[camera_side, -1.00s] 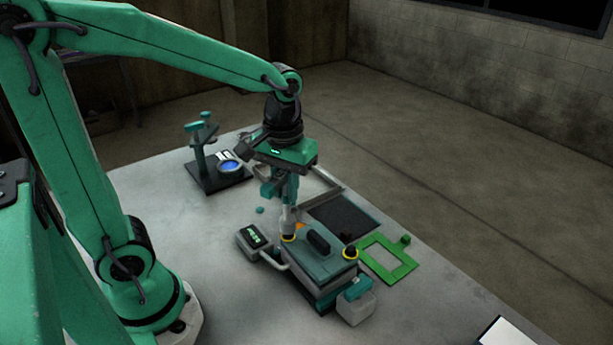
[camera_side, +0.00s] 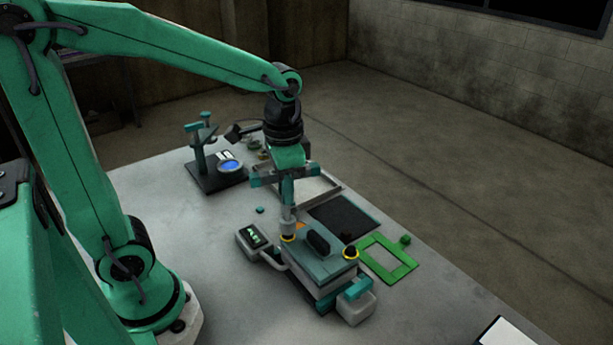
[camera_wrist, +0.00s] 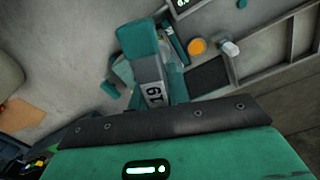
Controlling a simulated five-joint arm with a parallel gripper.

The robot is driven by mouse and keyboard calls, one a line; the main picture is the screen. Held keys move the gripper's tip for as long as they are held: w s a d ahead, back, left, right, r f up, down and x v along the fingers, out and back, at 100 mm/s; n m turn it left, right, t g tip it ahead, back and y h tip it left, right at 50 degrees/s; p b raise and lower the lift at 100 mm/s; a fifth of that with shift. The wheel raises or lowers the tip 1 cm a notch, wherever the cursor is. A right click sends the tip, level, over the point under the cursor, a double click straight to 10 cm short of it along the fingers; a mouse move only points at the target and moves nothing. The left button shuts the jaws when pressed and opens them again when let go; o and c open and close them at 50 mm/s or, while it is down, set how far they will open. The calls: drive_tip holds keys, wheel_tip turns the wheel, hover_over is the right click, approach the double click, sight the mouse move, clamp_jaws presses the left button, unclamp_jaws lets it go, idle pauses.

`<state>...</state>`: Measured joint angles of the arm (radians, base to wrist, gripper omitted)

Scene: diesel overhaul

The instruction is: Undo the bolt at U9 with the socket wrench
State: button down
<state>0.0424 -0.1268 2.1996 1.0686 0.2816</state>
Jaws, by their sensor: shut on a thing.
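My gripper (camera_side: 287,182) is over the left end of the engine block (camera_side: 326,264) and shut on the socket wrench (camera_side: 288,213), which is upright. In the side view the wrench's grey lower end stands over a yellow-ringed bolt position (camera_side: 288,239) on the block's top. The bolt there is hidden. In the wrist view a teal and grey piece of the wrench (camera_wrist: 146,55) carries a label reading 19. A second yellow-ringed bolt (camera_side: 350,253) sits at the block's right end. No U9 mark can be read.
A display box (camera_side: 254,240) stands left of the block. A green frame (camera_side: 388,262) and a dark mat (camera_side: 343,219) lie to its right. A stand with a blue dish (camera_side: 230,166) is at the back left. The table's front left is clear.

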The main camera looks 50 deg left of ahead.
drive_tip(key=m, duration=0.4)
drive_tip(key=shift+m, duration=2.1)
drive_tip(key=shift+f, duration=0.15)
drive_tip(key=shift+f, duration=0.6)
